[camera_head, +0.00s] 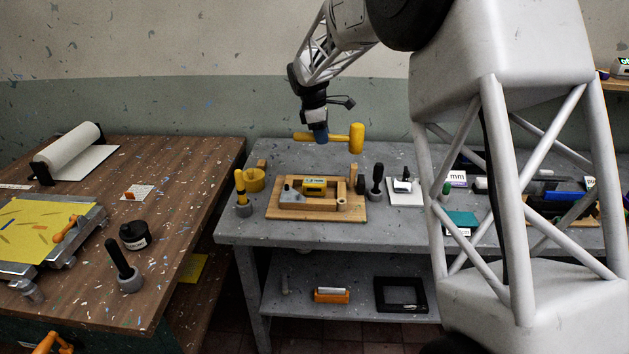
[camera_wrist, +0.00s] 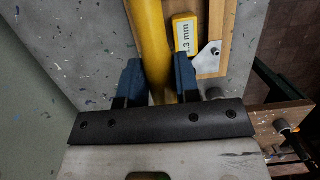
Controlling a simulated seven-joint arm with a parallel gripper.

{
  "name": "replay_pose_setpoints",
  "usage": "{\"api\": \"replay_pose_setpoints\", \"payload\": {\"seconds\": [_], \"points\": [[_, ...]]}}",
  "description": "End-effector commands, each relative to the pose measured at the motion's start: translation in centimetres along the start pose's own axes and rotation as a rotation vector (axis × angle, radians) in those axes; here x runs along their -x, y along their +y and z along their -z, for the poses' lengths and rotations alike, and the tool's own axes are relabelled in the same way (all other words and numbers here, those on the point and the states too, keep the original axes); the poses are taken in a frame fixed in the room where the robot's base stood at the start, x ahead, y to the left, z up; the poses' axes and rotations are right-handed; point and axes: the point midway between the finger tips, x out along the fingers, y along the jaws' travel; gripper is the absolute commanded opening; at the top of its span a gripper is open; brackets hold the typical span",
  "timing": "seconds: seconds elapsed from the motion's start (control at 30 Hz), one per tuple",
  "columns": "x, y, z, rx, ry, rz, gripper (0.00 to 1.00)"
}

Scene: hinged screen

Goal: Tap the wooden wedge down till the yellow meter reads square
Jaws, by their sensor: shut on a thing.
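My gripper (camera_head: 320,135) is shut on the handle of a yellow mallet (camera_head: 356,139) and holds it level above the back of the grey bench. In the wrist view the yellow handle (camera_wrist: 152,40) runs between the two blue fingers. The yellow meter (camera_head: 314,185) sits inside a wooden frame (camera_head: 306,209) on a wooden board, below and in front of the mallet. In the wrist view the meter (camera_wrist: 184,20) appears to read 1.3 mm. A small upright wooden piece (camera_head: 341,190) at the frame's right side looks like the wedge; how deep it sits is unclear.
The bench's front strip is clear.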

Motion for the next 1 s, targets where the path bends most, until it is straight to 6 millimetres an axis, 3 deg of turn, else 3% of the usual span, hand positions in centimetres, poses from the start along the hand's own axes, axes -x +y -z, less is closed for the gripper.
{"api": "replay_pose_setpoints", "payload": {"seconds": [0.07, 0.2, 0.47, 1.0], "points": [[-0.1, 0.0, 0.0, 0.000, 0.000, 0.000, 0.00], [-5.1, -0.1, 1.1, 0.001, -0.002, 0.005, 0.00], [-4.0, 0.1, 0.9, -0.001, 0.000, -0.001, 0.00], [0.4, 0.0, -0.1, 0.000, 0.000, -0.002, 0.00]]}}
